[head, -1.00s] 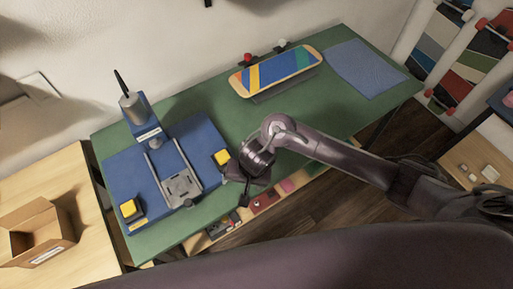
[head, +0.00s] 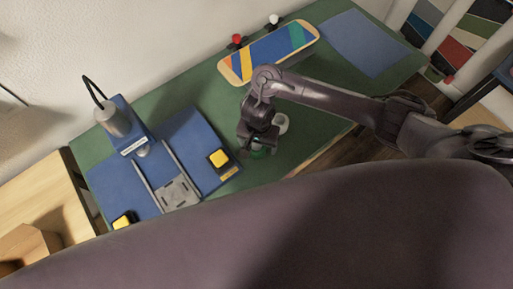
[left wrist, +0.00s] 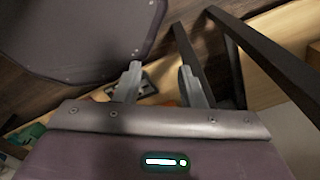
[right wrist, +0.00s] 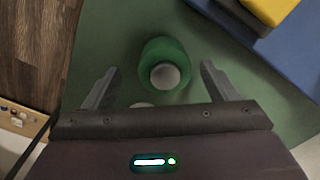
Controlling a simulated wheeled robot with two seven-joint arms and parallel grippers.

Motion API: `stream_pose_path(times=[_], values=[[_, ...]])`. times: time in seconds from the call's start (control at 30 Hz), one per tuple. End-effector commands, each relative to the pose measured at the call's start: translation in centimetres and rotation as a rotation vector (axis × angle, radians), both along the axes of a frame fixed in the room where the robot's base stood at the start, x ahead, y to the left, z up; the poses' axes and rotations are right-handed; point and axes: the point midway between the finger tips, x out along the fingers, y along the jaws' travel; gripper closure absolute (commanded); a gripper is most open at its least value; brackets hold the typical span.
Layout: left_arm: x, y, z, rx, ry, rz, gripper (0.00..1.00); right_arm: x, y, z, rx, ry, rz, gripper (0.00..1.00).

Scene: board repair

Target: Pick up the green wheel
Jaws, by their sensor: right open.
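The green wheel (right wrist: 163,50), with a pale grey centre, stands on the green table top in the right wrist view. It lies between and just beyond the fingertips of my right gripper (right wrist: 158,72), which is open and empty, with a gap on both sides. In the head view my right gripper (head: 258,143) points down over the table and mostly hides the green wheel (head: 260,154). My left gripper (left wrist: 160,75) shows only in the left wrist view, with its fingers apart and nothing between them.
A pale wheel (head: 281,123) stands close beside my right gripper. A blue fixture with a yellow button (head: 218,158) and a metal slide (head: 177,193) is to the left. A striped skateboard deck (head: 268,52) and a blue mat (head: 362,42) lie toward the back.

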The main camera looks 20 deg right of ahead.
Motion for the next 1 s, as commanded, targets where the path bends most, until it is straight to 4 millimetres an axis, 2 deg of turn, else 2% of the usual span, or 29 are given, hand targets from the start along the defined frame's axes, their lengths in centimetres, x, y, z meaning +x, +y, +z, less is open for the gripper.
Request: stream_pose_path(times=[0.1, 0.2, 0.4, 0.53, 0.9, 0.93, 1.0], values=[[-0.4, 0.0, -0.6, 0.0, 0.005, -0.001, 0.64, 0.3, 0.1, -2.1, -0.002, 0.001, 0.0, 0.19], [0.3, -0.1, -0.8, -0.001, -0.004, -0.002, 0.64, 0.3, 0.2, -3.3, 0.001, 0.001, 0.001, 0.19], [3.0, -0.3, -0.5, -0.005, -0.045, -0.003, 0.64, 0.3, 0.2, -3.9, 0.001, -0.002, 0.002, 0.19], [3.1, -0.3, -0.5, -0.005, -0.046, -0.003, 0.64, 0.3, 0.2, -3.9, 0.001, -0.002, 0.002, 0.19], [1.5, -0.1, -0.7, -0.002, -0.022, -0.003, 0.64, 0.3, 0.2, -3.9, 0.002, -0.003, 0.002, 0.68], [1.5, -0.1, -0.7, -0.002, -0.022, -0.003, 0.64, 0.3, 0.2, -3.9, 0.002, -0.003, 0.001, 0.72], [1.5, -0.1, -0.7, -0.002, -0.022, -0.003, 0.64, 0.4, 0.2, -3.9, 0.002, -0.003, 0.001, 0.72]])
